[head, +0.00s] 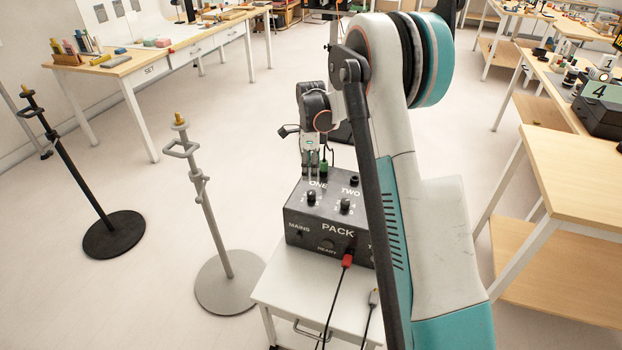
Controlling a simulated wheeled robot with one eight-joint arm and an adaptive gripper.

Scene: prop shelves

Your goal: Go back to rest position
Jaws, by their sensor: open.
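My gripper (313,166) hangs fingers down at the back left of the dark grey box marked PACK (327,229), just above or at its top face. The jaws are open. A green connector (323,166) with a black cable stands on the box right beside the fingers, near the label ONE. I cannot tell whether the fingers touch it. My white and teal arm fills the middle right and hides the box's right side.
The box sits on a white cart (290,293). A red plug (347,260) is at its front, and a loose grey plug (374,298) lies right. A grey stand (218,228) and a black stand (77,185) are left. Wooden tables (590,200) stand right.

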